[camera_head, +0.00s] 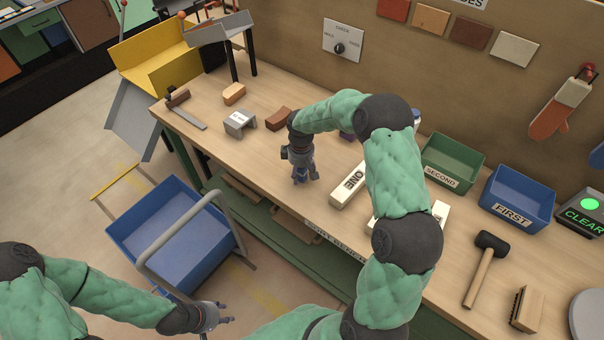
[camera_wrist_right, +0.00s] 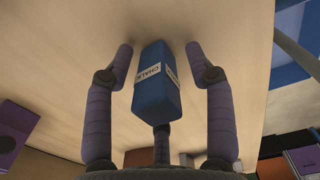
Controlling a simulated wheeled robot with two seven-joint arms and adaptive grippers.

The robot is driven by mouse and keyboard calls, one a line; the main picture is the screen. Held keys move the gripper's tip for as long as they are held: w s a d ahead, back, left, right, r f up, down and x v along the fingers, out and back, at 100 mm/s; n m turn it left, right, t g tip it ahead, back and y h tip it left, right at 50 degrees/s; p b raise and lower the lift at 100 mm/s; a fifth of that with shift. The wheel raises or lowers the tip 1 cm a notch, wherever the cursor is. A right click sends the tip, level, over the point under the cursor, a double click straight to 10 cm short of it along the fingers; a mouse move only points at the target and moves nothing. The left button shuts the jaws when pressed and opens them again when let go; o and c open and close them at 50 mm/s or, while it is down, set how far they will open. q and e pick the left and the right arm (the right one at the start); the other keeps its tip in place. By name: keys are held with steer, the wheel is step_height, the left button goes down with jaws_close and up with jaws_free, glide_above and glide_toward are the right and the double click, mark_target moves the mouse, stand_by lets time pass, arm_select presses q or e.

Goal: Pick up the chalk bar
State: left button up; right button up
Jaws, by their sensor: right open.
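The chalk bar (camera_wrist_right: 153,95) is a blue block with a white label reading CHALK, seen in the right wrist view. It lies between the spread fingers of my right gripper (camera_wrist_right: 158,58), with gaps at both side fingers. A third finger shows behind its lower end; I cannot tell whether it touches. In the head view my right gripper (camera_head: 300,172) points down at the bench near its front edge and mostly hides the bar. My left gripper (camera_head: 226,314) is over the floor at the lower left, with its fingers apart and nothing seen in them.
A white block marked ONE (camera_head: 349,185) lies right of my right gripper. Green (camera_head: 453,163) and blue (camera_head: 517,197) bins and a mallet (camera_head: 485,265) stand further right. A blue cart (camera_head: 180,240) is on the floor.

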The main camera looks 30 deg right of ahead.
jaws_close()
steer(key=shift+r, duration=0.1)
steer(key=shift+r, duration=0.4)
step_height(320, 180, up, 2)
steer(key=shift+r+p, duration=0.1)
steer(key=shift+p, duration=0.35)
steer(key=s+a+r+p, duration=0.2)
steer(key=s+a+r, duration=0.3)
steer(key=s+r, duration=0.5)
steer(key=s, duration=0.3)
steer(key=shift+a, duration=0.15)
